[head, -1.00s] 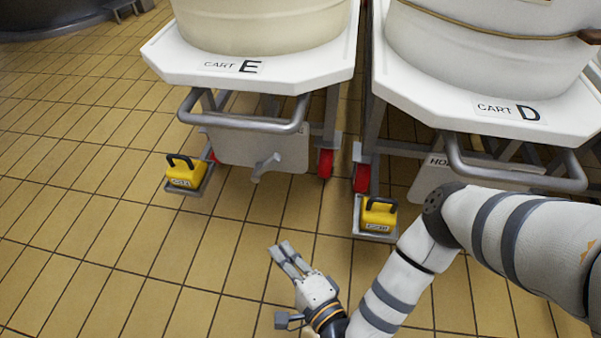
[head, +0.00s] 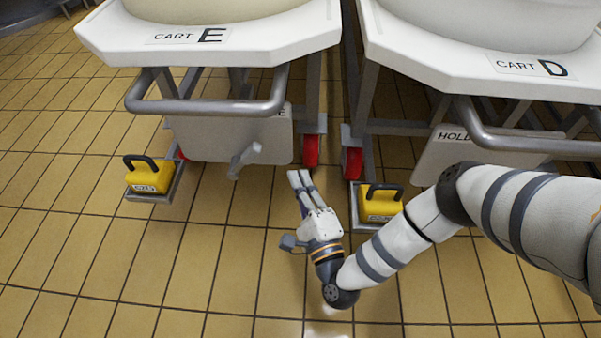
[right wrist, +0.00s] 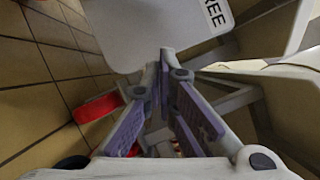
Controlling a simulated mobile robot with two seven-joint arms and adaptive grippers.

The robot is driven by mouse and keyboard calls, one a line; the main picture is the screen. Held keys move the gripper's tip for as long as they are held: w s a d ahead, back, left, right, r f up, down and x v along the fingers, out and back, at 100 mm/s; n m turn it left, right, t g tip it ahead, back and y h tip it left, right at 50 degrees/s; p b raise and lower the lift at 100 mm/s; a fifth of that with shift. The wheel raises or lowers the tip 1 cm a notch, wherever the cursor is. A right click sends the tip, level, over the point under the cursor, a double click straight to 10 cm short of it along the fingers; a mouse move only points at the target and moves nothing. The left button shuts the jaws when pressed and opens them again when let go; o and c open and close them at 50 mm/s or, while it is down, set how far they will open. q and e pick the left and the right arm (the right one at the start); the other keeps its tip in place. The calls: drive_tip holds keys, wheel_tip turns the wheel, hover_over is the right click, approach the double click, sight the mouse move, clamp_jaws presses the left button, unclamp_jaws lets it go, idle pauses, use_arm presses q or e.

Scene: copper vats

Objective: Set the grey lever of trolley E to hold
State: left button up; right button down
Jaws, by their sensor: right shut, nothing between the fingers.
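Trolley E (head: 290,36), with a white top marked "CART E", stands at the upper left in the head view. Its grey lever (head: 243,160) sits at the lower edge of a light grey plate (head: 215,140) under the handlebar and slants down-left. Only an "E" shows at the plate's right end; the right wrist view shows "REE" on a plate (right wrist: 145,25). My right gripper (head: 300,178) is shut and empty, right of the lever and apart from it, below the red wheel (head: 311,150). I cannot make out the lever in the right wrist view. My left gripper is not in view.
The handlebar (head: 205,106) juts out above the lever. A yellow block (head: 148,178) stands left of it, another (head: 379,205) right of my gripper. Trolley D (head: 480,60), with a "HOLD" plate (head: 470,160), stands right. The tiled floor (head: 150,260) in front is clear.

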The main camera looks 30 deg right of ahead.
sight(245, 161)
drive_tip(key=w+a+r+b, duration=0.1)
drive_tip(key=w+a+r, duration=0.1)
drive_tip(key=w, duration=0.3)
drive_tip(key=shift+w+a+r+b, duration=0.15)
drive_tip(key=shift+w+a+b, duration=0.15)
drive_tip(key=shift+w+b, duration=0.1)
drive_tip(key=shift+r, duration=0.15)
drive_tip(key=shift+w+a+r+n+p, duration=0.1)
drive_tip(key=shift+a+r+n+p, duration=0.25)
drive_tip(key=shift+p, duration=0.3)
